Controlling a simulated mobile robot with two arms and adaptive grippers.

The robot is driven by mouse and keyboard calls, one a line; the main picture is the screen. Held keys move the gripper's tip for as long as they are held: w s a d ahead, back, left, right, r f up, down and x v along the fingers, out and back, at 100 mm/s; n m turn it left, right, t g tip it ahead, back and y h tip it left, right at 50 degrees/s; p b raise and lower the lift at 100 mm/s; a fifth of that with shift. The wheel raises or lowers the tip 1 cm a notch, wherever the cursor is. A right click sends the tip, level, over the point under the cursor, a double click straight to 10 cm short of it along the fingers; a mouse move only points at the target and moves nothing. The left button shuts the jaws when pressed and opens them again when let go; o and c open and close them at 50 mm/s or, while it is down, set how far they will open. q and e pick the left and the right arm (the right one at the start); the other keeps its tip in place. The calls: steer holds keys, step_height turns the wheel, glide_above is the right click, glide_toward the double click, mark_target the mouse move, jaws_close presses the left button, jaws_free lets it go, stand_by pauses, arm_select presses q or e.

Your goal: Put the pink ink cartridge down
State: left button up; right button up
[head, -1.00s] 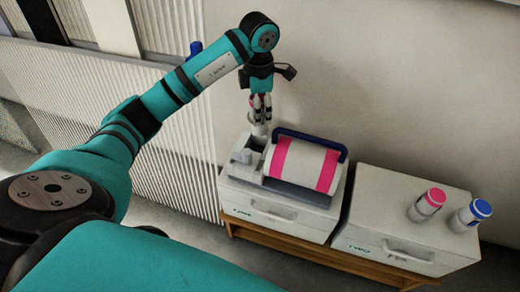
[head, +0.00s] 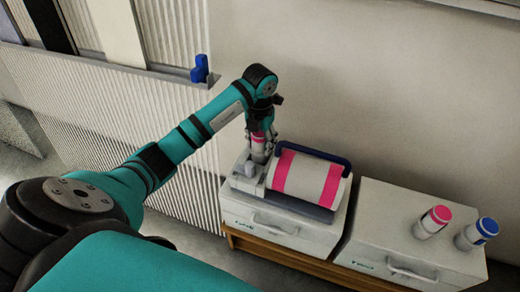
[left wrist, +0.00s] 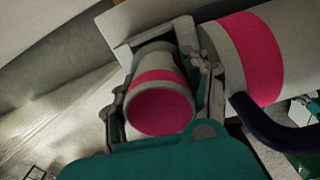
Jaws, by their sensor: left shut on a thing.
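The pink ink cartridge (head: 258,140) is white with a pink band and a pink end. My left gripper (head: 260,147) is shut on it, at the left end of a white roller machine (head: 323,186) with pink stripes and a dark blue handle. In the left wrist view the cartridge (left wrist: 160,108) sits between the fingers, its pink end facing the camera, beside the striped roller (left wrist: 245,55). Its lower end is at the machine's grey-white holder (head: 247,180); I cannot tell whether it rests in it. My right gripper is not in view.
The machine stands on a white drawer unit (head: 275,226). A second drawer unit (head: 385,215) to the right carries another pink-topped bottle (head: 432,221) and a blue-topped bottle (head: 478,233). A corrugated panel (head: 110,135) and a ledge with a blue object (head: 200,69) stand at left.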

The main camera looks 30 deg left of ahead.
mark_target(260, 149)
arm_select(q)
step_height(260, 149, down, 3)
steer(key=shift+r, duration=0.15)
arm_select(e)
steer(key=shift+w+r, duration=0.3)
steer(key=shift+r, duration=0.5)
arm_select(q)
steer(key=shift+f, duration=0.2)
steer(key=shift+f, duration=0.1)
steer(key=o, duration=1.3)
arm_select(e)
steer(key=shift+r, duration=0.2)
arm_select(q)
steer(key=shift+r, duration=0.3)
step_height(260, 149, up, 12)
steer(key=shift+f+p, duration=0.15)
steer(key=shift+p, duration=0.5)
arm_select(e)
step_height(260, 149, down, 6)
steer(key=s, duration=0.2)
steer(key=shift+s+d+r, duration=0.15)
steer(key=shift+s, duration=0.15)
